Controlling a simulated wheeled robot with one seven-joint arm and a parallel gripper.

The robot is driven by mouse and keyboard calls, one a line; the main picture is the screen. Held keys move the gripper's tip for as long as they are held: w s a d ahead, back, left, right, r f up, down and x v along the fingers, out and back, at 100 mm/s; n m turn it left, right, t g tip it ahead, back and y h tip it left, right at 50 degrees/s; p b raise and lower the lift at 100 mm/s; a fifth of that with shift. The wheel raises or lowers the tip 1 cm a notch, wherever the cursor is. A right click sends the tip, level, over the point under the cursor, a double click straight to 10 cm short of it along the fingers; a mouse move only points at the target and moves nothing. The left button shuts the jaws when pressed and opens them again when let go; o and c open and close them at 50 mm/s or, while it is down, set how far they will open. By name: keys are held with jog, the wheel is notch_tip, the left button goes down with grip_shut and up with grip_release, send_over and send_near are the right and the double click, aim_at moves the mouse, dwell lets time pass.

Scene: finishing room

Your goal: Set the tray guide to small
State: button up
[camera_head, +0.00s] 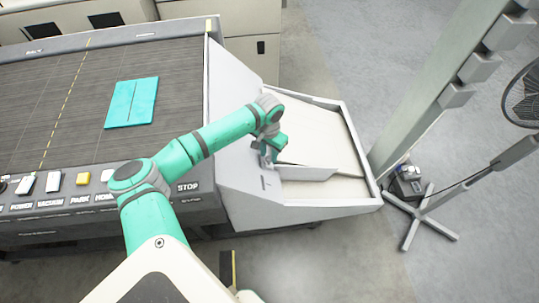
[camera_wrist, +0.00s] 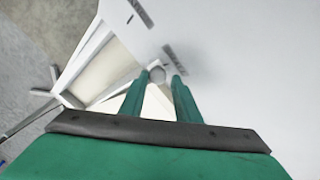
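The out-feed tray (camera_head: 325,130) is a pale, shallow tray with raised rims at the right end of the machine. The tray guide (camera_head: 308,173) is a light grey plate standing across the front part of the tray. My gripper (camera_head: 268,155) is low over the tray's left side, near the guide's left end. A gap seems to show beside the knob. Dark label marks (camera_wrist: 175,57) lie near it, too blurred to read.
The machine's dark bed (camera_head: 60,100) holds a teal folded sheet (camera_head: 131,102). Push buttons line its front, including a yellow one (camera_head: 82,179). A grey post (camera_head: 435,90) and a fan stand (camera_head: 430,210) are right of the tray.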

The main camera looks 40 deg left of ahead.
jog(key=shift+s, duration=0.1)
notch_tip(320, 180, up, 11)
jog(key=shift+f, duration=0.15)
dwell(0.5)
dwell(0.4)
